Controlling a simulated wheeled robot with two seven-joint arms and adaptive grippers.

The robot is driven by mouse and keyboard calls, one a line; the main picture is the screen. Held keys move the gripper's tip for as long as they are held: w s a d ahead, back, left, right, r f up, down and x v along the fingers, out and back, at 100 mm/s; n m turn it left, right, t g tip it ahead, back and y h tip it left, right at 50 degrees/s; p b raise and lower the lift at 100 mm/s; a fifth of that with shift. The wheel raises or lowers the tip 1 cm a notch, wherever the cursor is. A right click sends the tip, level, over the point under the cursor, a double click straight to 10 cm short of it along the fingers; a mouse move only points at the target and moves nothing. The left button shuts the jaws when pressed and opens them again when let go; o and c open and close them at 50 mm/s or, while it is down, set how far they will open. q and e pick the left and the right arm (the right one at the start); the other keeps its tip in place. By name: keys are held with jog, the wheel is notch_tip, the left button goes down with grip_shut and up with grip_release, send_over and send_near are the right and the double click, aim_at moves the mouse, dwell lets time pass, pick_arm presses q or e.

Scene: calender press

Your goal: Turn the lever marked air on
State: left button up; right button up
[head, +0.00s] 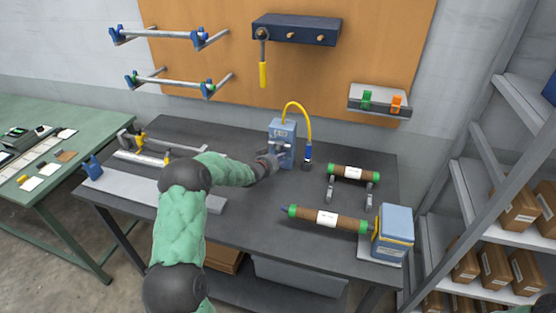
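A lever with a yellow handle (263,74) hangs straight down from the left end of a dark blue wall block (297,30). No "air" marking is readable at this size. A blue box (285,131) stands at the back of the dark table, with a yellow hose (306,117) arching from its top to its right side. My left gripper (275,160) is at the front of this box, low on its face, well below the yellow-handled lever. Its fingers are small and dark, and I cannot tell whether they are open or touch the box. My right gripper is out of view.
Brown rolls with green ends (327,218) lie at the table's right, beside a blue and yellow unit (393,231). Wall racks (170,34) are upper left. A shelf (366,99) holds green and orange clips. Storage racking with boxes (517,214) stands right.

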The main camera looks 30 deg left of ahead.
pick_arm(q)
grip_shut()
